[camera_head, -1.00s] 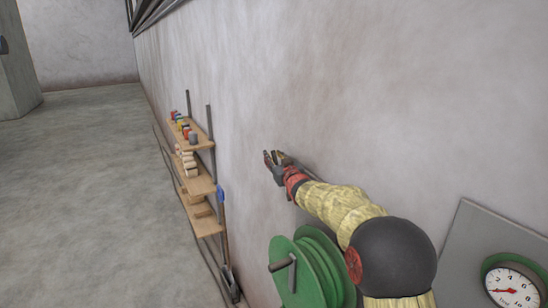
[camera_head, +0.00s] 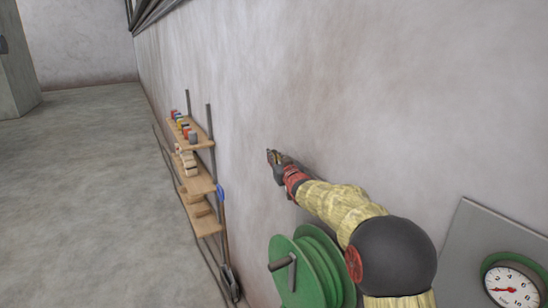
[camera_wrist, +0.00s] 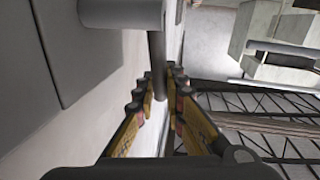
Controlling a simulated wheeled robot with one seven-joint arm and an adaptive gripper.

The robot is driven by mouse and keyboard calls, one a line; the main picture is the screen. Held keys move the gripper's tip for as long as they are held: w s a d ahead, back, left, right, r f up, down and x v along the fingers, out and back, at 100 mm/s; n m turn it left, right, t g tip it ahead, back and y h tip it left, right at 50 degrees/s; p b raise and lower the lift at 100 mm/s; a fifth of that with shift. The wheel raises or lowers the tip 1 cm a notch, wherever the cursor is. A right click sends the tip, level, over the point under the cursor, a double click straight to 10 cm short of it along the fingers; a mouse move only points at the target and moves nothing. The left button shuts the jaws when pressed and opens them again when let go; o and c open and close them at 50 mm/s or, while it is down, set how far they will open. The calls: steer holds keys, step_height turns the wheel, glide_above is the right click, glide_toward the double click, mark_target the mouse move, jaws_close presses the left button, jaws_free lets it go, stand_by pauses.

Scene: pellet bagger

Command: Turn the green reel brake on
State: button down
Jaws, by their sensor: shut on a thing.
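A green reel (camera_head: 325,268) is at the lower middle of the head view, with a dark crank-like handle (camera_head: 283,263) on its near left face. My gripper (camera_head: 271,156) is beyond and above the reel in the picture, close to the wall. In the wrist view, my gripper (camera_wrist: 160,88) is shut on a thin grey rod (camera_wrist: 157,62). The rod runs from a thick grey cylinder (camera_wrist: 120,12) at the top down between the fingertips. I cannot tell from the frames whether this rod belongs to the reel brake. The head view hides the rod.
A wooden shelf rack (camera_head: 203,185) with small items stands along the wall on the left. A pressure gauge (camera_head: 512,288) on a grey panel is at the lower right. The floor (camera_head: 90,200) at left is open. Pipes (camera_wrist: 270,125) show in the wrist view.

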steer(key=shift+s+d+f+t+b, duration=0.15)
steer(key=shift+s+d+t+b, duration=0.2)
steer(key=shift+b, duration=1.55)
steer(key=s+t+b, duration=0.1)
steer(key=b, duration=0.5)
steer(key=d+r+t+y+b, duration=0.1)
steer(key=t+b, duration=0.1)
steer(key=b, duration=0.4)
steer(key=shift+s+m+y, duration=0.3)
steer(key=shift+s+m, duration=0.05)
steer(key=shift+m, duration=0.05)
steer(key=shift+s+r+t+b, duration=0.15)
steer(key=shift+t+b, duration=0.1)
steer(key=shift+b, duration=0.65)
steer(key=shift+d, duration=0.1)
steer(key=c, duration=1.9)
jaws_free()
